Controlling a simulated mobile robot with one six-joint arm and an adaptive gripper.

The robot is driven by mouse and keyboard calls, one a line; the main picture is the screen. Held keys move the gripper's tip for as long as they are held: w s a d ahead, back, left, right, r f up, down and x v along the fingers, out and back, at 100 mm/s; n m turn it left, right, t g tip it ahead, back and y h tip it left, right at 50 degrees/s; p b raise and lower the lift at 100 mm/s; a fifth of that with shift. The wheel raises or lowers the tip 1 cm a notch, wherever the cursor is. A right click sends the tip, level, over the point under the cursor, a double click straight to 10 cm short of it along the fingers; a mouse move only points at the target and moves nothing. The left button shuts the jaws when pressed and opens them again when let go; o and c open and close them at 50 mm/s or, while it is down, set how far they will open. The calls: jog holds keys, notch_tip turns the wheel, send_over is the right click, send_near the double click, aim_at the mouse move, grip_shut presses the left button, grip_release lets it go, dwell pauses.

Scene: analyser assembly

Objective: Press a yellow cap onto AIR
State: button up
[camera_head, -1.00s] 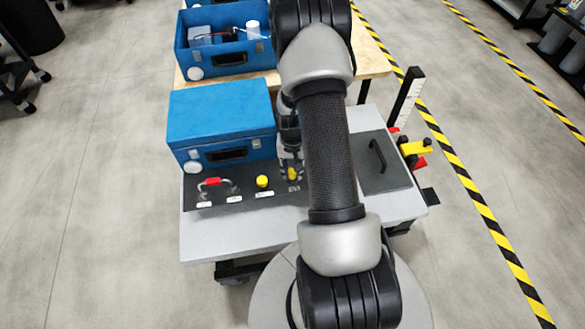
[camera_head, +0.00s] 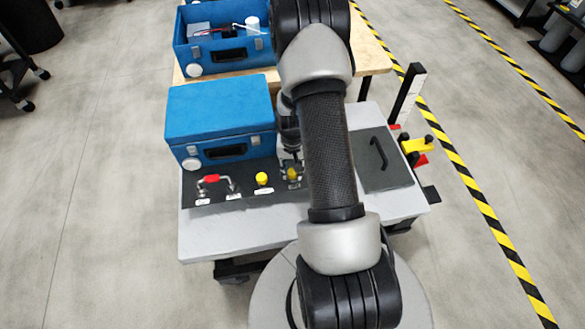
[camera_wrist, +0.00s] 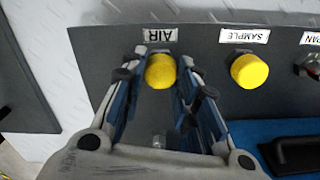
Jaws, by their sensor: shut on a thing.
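A yellow cap (camera_wrist: 161,71) sits at the port labelled AIR (camera_wrist: 156,35) on the dark panel. My gripper (camera_wrist: 161,78) is shut on this cap, with one finger on each side of it in the wrist view. The same cap (camera_head: 292,174) shows small below my gripper in the head view. Whether the cap is fully seated on the port cannot be told. Another yellow cap (camera_wrist: 249,71) stands at the port labelled SAMPLE (camera_wrist: 244,35). It also shows in the head view (camera_head: 262,179).
A closed blue case (camera_head: 220,115) stands behind the panel, close to my gripper. A dark plate with a handle (camera_head: 382,160) lies to the right. The table's front strip (camera_head: 240,232) is clear.

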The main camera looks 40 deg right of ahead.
jog(key=o, duration=0.8)
jog(key=shift+f, duration=0.1)
notch_tip(320, 180, up, 12)
jog(key=shift+r, duration=0.1)
dwell(0.3)
